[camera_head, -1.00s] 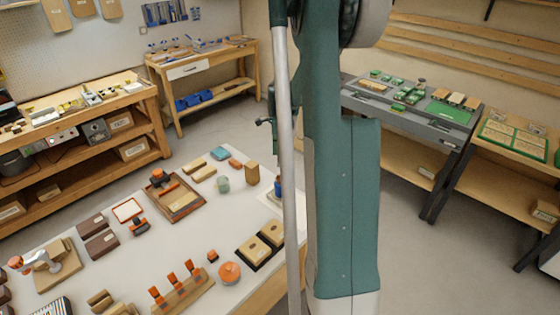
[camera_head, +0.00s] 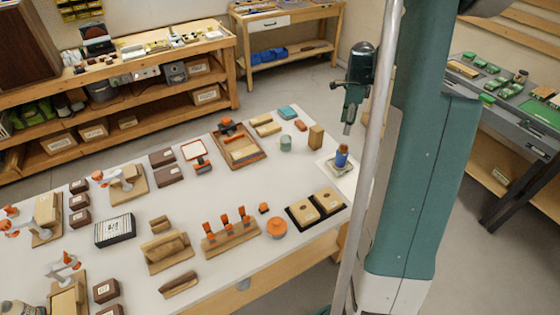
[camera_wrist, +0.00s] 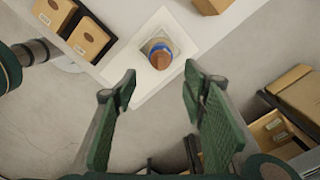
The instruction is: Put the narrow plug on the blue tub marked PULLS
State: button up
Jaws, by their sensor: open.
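A small blue round piece with a brown top (camera_head: 341,156) stands on a white square sheet (camera_head: 327,169) at the right end of the white table. In the wrist view, the blue piece with its brown top (camera_wrist: 160,55) is just beyond my fingertips, on the white sheet (camera_wrist: 133,70). I cannot tell whether it is the tub with a plug, and no PULLS mark is readable. My gripper (camera_wrist: 160,76) is open, with nothing between its fingers. In the head view, my gripper (camera_head: 347,128) hangs above and beside the blue piece, apart from it.
Two tan blocks sit in a black tray (camera_head: 316,208) near the table's front edge. An upright wooden block (camera_head: 315,137) and a green cup (camera_head: 285,143) stand nearby. Blue bins (camera_head: 268,54) are on the back bench's lower shelf.

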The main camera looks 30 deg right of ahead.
jog(key=s+a+r+n+t, duration=0.1)
jog(key=a+r+n, duration=0.35)
jog(key=a, duration=0.45)
jog(key=s+a+r+n+t+h, duration=0.1)
jog(key=s+a+r+n, duration=0.1)
jog(key=a+r+n, duration=0.5)
jog(key=s+a+r+n+t, duration=0.1)
jog(key=a+r, duration=0.3)
jog(key=a, duration=0.8)
jog(key=s+a+n+t, duration=0.2)
jog(key=s+a+n, duration=0.5)
jog(key=a, duration=0.3)
jog(key=s+a+r+n+t+y, duration=0.1)
jog(key=s+a+n+t, duration=0.1)
jog(key=s+a+n, duration=0.5)
jog(key=s+a, duration=0.2)
jog(key=a, duration=0.2)
jog(key=shift+s+r, duration=0.15)
jog(key=shift+s, duration=0.05)
